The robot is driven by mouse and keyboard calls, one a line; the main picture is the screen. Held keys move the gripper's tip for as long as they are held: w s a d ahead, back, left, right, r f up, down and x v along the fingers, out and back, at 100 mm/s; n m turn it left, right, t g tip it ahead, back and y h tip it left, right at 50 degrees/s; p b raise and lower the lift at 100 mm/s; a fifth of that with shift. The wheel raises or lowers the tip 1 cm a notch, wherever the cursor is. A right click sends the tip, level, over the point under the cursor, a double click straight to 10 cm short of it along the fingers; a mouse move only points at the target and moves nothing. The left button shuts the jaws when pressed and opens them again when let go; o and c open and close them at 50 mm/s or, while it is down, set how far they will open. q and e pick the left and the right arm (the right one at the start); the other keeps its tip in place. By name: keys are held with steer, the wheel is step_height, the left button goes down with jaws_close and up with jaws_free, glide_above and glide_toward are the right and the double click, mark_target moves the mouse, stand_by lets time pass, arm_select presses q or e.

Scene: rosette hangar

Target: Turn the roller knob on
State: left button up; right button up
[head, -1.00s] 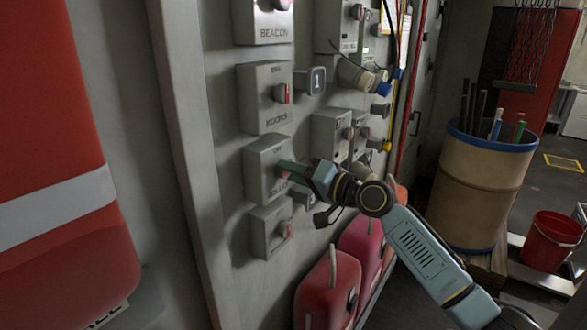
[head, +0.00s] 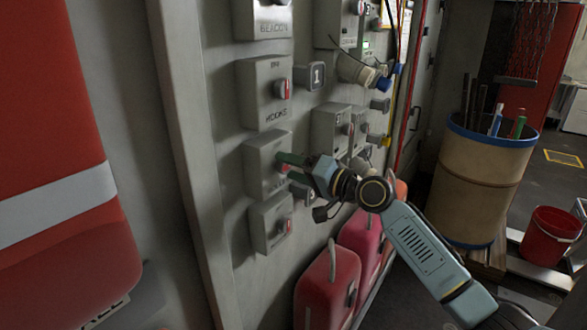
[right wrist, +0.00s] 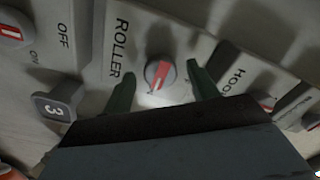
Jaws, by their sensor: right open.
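The roller knob (right wrist: 160,75) is a round grey knob with a red pointer, beside the printed word ROLLER in the right wrist view. Its grey switch box (head: 262,160) is the third down in the left column of the head view. My right gripper (head: 288,168) is at the front of this box, partly covering it. In the right wrist view, the two green fingers of my right gripper (right wrist: 161,84) are open, one on each side of the knob. I cannot tell whether they touch it. My left gripper is out of view.
The hooks box (head: 265,95) is above and another switch box (head: 268,225) below. Number tags stick out beside the boxes, including tag 3 (right wrist: 58,103). Red cans (head: 328,290) stand below. A barrel (head: 480,190) and red bucket (head: 552,238) are at the right.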

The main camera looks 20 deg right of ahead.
steer(key=b+v, duration=0.3)
steer(key=v, duration=1)
steer(key=shift+d, duration=0.15)
steer(key=shift+s, duration=0.1)
